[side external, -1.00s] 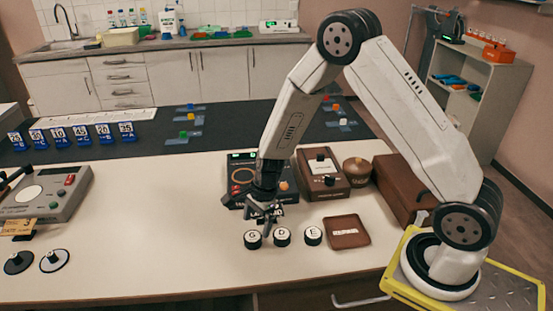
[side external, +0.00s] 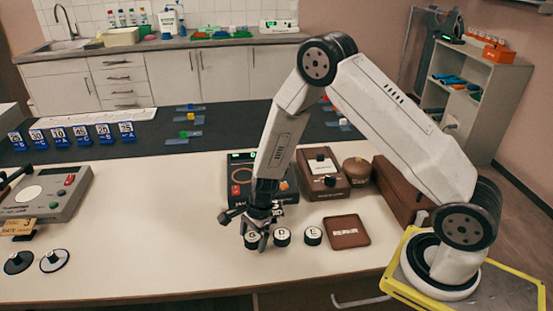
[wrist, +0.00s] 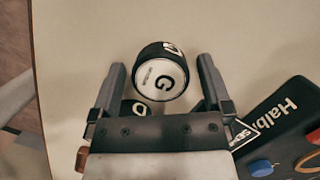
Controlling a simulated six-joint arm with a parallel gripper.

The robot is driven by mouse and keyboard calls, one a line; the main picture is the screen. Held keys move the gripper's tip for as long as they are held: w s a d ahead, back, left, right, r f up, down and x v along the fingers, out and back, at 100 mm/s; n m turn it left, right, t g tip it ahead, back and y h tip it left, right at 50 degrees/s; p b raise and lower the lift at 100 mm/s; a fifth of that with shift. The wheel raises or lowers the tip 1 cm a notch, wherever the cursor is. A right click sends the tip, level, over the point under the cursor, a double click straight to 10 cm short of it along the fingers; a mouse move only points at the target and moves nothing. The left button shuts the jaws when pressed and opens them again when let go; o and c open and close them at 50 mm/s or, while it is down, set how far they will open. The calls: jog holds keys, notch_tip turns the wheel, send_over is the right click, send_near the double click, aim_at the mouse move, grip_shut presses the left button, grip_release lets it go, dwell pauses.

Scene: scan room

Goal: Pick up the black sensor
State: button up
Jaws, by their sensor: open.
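Three short black cylinders with white lettered tops stand in a row on the bench in the side external view: G (side external: 252,241), D (side external: 282,236) and E (side external: 313,235). I cannot tell which the task calls the black sensor. My gripper (side external: 250,222) points down over G and partly covers it. In the wrist view, G (wrist: 160,82) lies between the tips of my open gripper (wrist: 162,65), with a gap on both sides. Part of another black cylinder (wrist: 137,108) shows near the gripper's body, mostly hidden.
A brown tray marked REPAIR (side external: 346,231) lies right of E. A dark meter box (side external: 240,180) stands behind my gripper, and a brown box (side external: 323,174) beside it. A grey instrument (side external: 45,192) and two discs (side external: 54,261) are at left. The bench between is clear.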

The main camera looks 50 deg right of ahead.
dwell(0.4)
jog(key=c, duration=1.3)
jog(key=shift+o, duration=0.2)
jog(key=shift+r, duration=0.2)
jog(key=shift+w+r, duration=0.1)
jog(key=shift+r, duration=0.65)
jog(key=s+r, duration=1.1)
jog(key=s, duration=0.3)
jog(key=shift+d, duration=0.45)
jog(key=shift+r, duration=0.1)
